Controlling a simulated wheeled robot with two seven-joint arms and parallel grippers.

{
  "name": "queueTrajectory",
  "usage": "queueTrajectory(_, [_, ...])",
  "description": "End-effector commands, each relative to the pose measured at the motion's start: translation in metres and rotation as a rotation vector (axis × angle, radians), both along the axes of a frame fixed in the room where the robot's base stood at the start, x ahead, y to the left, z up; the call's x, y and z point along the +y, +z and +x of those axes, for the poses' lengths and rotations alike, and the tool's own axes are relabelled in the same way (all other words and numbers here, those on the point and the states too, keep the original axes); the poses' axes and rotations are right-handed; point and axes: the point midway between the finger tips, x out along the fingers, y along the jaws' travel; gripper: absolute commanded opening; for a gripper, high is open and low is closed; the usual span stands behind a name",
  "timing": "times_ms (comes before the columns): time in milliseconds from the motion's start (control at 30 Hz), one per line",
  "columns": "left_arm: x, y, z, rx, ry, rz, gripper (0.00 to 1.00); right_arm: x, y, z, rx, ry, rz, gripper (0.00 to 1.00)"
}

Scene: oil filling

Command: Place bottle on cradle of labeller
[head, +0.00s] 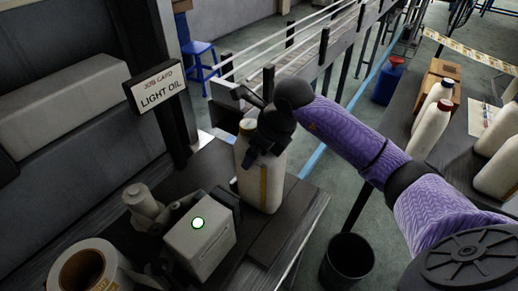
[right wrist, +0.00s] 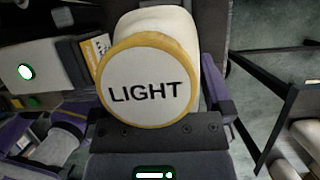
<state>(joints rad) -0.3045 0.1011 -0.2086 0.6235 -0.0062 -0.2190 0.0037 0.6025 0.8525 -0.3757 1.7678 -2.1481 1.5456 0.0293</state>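A white bottle (head: 258,182) with a yellow stripe and yellow-rimmed cap is upright at the right side of the labeller (head: 200,245) in the head view. My right gripper (head: 268,134) is at its upper part. In the right wrist view the cap (right wrist: 150,88) reads LIGHT and fills the middle, with my right gripper (right wrist: 158,112) closed around the bottle's sides. I cannot tell whether the bottle's base touches the table or cradle. The dark cradle part (head: 226,207) beside the labeller is partly hidden.
A job card reading LIGHT OIL (head: 156,87) stands behind the labeller. A label roll (head: 85,268) is at the front left. A black bin (head: 347,262) stands on the floor. Several white bottles (head: 430,128) and a blue canister (head: 387,80) are at the right.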

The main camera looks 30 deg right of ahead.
Motion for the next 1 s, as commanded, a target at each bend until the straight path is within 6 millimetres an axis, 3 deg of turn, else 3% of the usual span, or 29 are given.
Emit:
queueTrajectory(167, [0.000,0.001,0.000,0.000,0.000,0.000,0.00,0.000,0.001,0.000,0.000,0.000,0.000,1.00])
queueTrajectory(267, [0.000,0.005,0.000,-0.001,-0.001,0.001,0.00,-0.001,0.012,-0.002,-0.003,0.000,-0.001,1.00])
queueTrajectory(500, [0.001,0.019,0.002,-0.005,-0.002,0.002,0.00,-0.011,0.074,-0.026,-0.005,0.001,-0.004,1.00])
queueTrajectory(700, [0.000,0.024,0.002,-0.005,0.000,0.002,0.00,-0.017,0.108,-0.040,-0.003,0.000,-0.002,1.00])
queueTrajectory(1000, [-0.001,0.023,0.002,-0.004,0.002,0.000,0.00,-0.017,0.114,-0.043,0.000,0.000,0.000,1.00])
